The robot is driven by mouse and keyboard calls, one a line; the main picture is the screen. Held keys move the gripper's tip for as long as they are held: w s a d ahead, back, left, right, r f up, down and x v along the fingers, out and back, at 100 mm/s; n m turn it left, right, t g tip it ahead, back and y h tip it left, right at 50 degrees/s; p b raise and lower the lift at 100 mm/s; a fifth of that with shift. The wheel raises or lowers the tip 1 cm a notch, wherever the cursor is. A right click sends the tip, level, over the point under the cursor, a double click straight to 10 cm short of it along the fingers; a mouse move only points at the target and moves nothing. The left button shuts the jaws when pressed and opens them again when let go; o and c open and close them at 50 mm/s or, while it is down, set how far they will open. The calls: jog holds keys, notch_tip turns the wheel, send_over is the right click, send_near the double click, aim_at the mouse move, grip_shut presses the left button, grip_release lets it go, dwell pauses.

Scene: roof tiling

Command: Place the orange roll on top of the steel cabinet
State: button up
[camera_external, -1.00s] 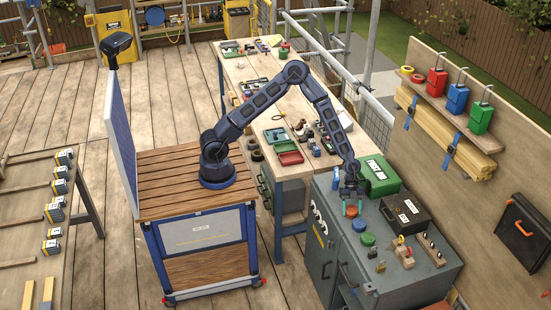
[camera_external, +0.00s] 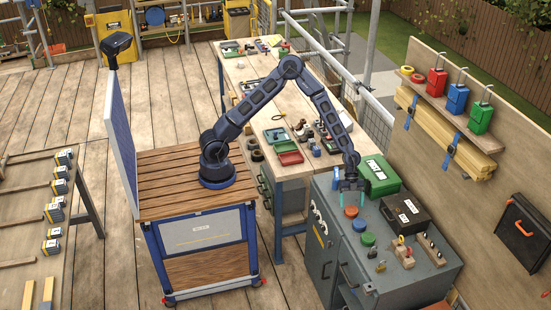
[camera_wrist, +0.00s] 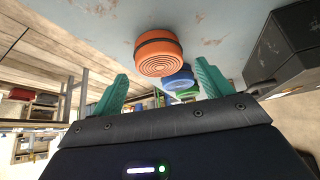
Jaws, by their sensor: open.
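The orange roll (camera_external: 351,211) stands on top of the grey steel cabinet (camera_external: 415,281), near its left edge. In the wrist view the orange roll (camera_wrist: 158,52) shows its ringed face and a dark band, beyond the fingertips. My gripper (camera_external: 349,186) is open and empty, a little above the roll and apart from it. In the wrist view its two green fingers (camera_wrist: 160,88) are spread wide with no object between them.
A blue roll (camera_external: 360,225) and a green roll (camera_external: 368,239) stand in a row with the orange one. A dark case (camera_external: 405,212) and a green first aid box (camera_external: 377,176) sit close by on the cabinet. The workbench (camera_external: 285,95) behind holds trays and tools.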

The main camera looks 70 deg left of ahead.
jog(key=s+a+r+n+t+y, duration=0.1)
jog(key=s+a+r+n+y, duration=0.2)
jog(key=a+r, duration=0.6)
jog(key=s+a+r+n+t+y, duration=0.15)
jog(key=s+a+r+n, duration=0.3)
jog(key=a+r, duration=0.45)
jog(key=s+a+r+n+t+y, duration=0.1)
jog(key=s+a+r+n, duration=0.25)
jog(key=a+r, duration=0.55)
jog(key=s+a+r+n+t, duration=0.1)
jog(key=s+a+r+n, duration=0.1)
jog(key=s+a+n, duration=0.3)
jog(key=s+a+r+n+t, duration=0.1)
jog(key=s+a+n, duration=0.3)
jog(key=s+a, duration=0.7)
jog(key=s+r+y, duration=0.1)
jog(key=s, duration=0.4)
jog(key=shift+a+r+n+t, duration=0.3)
jog(key=shift+a+n+t, duration=0.05)
jog(key=shift+n, duration=0.05)
